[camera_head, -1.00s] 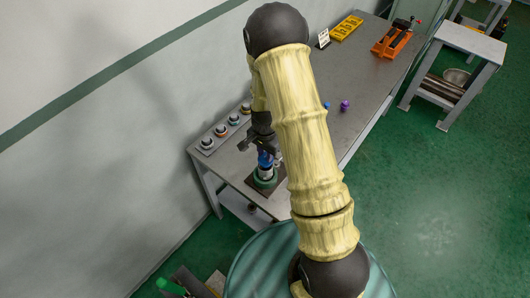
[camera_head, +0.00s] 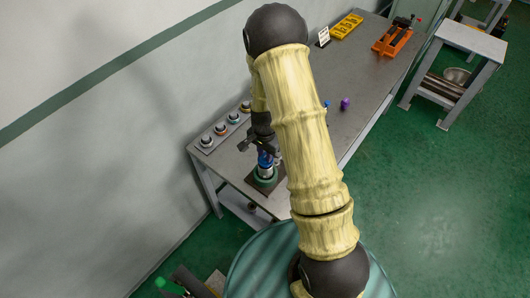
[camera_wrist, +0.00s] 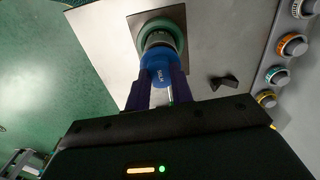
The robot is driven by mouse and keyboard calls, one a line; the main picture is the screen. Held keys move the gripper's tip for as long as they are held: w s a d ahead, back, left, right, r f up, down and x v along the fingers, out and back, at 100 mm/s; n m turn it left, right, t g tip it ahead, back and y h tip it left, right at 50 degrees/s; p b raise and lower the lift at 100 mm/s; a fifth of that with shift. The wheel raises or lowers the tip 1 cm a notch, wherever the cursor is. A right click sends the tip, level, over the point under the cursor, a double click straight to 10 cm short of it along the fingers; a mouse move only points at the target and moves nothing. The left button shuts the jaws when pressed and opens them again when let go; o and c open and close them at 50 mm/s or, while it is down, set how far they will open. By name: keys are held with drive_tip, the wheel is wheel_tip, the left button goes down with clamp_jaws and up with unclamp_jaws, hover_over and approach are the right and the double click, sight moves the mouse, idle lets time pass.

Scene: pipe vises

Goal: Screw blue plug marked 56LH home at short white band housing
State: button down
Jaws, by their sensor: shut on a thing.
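The blue plug (camera_wrist: 160,70) has a dark marking, too small to read surely, and sits between the two fingers of my gripper (camera_wrist: 158,92). My gripper is shut on it, and in the head view my gripper (camera_head: 264,148) is above the bench's near end. The plug (camera_head: 265,160) is in line with a pale grey-white housing (camera_wrist: 159,39) and appears to meet its mouth. The housing stands in a round green holder (camera_wrist: 165,27) on a dark plate. How deep the plug sits is hidden.
Several round fittings with coloured bands stand on a strip (camera_head: 222,129) along the wall. A small black piece (camera_wrist: 223,82) lies beside the holder. A purple piece (camera_head: 345,104), an orange vise (camera_head: 392,40) and a yellow tray (camera_head: 346,26) are farther along the bench (camera_head: 365,75).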

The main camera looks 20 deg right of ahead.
drive_tip(key=shift+f+b, duration=0.6)
drive_tip(key=shift+f, duration=0.3)
idle(0.9)
drive_tip(key=c, duration=1.1)
unclamp_jaws()
drive_tip(key=shift+c, duration=0.2)
drive_tip(key=shift+r, duration=0.15)
wheel_tip(320, 180, up, 17)
drive_tip(key=b, duration=0.2)
drive_tip(key=shift+b, duration=0.4)
drive_tip(key=shift+s+a+r, duration=0.1)
drive_tip(key=s+r+n+t, duration=0.1)
drive_tip(key=s+n+t, duration=0.1)
drive_tip(key=s+n, duration=0.8)
drive_tip(key=s, duration=0.4)
drive_tip(key=shift+d+r, duration=0.2)
drive_tip(key=shift+r, duration=0.05)
